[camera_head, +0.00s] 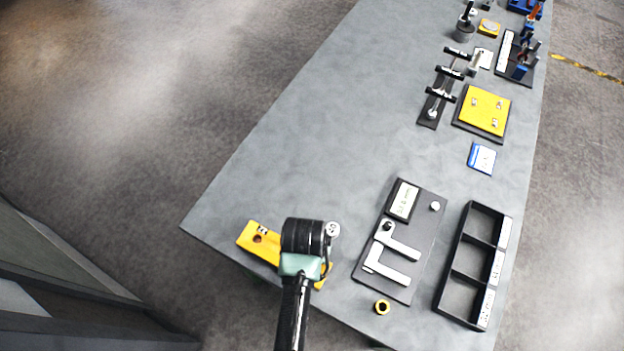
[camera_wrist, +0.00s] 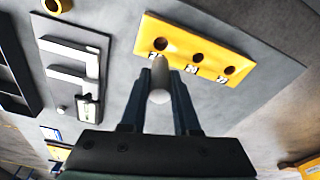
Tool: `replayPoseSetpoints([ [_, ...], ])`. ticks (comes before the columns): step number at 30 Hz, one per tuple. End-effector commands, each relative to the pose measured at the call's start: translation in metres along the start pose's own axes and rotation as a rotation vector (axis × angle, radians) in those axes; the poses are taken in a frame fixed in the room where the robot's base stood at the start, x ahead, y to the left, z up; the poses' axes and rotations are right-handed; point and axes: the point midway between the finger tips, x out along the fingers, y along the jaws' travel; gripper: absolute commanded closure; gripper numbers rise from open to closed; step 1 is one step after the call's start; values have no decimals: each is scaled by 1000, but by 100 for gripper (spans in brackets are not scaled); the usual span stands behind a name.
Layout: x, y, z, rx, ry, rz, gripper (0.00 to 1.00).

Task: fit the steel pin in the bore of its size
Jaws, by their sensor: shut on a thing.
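The steel pin (camera_wrist: 159,82) is a pale grey, round-ended rod between the two fingers of my gripper (camera_wrist: 160,76) in the wrist view. My gripper is shut on it. The yellow block (camera_wrist: 225,62) has a row of three dark bores with number labels, too small to read surely. In the picture, the pin's far end lies just below the left bore (camera_wrist: 160,44), over the block's edge; its height above the block is unclear. In the head view the yellow block (camera_head: 267,249) lies at the table's near left corner. My wrist hides its middle and my fingers.
Right of the block lie a dark board (camera_head: 427,226) with light grey angled parts and a brass ring (camera_head: 382,307). A black three-compartment tray (camera_head: 449,262) is farther right. A yellow plate (camera_head: 484,110) and clamps (camera_head: 450,72) are farther back. The table's left middle is clear.

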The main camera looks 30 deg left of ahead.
Motion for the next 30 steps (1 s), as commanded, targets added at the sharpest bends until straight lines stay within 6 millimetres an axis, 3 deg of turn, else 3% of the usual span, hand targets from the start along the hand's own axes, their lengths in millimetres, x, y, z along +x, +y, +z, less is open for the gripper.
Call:
replayPoseSetpoints([
  [9, -2, 0, 0, 0, 1, 0, 100],
  [24, 47, 0, 8, 0, 1, 0, 100],
  [30, 57, 0, 8, 0, 3, 0, 100],
])
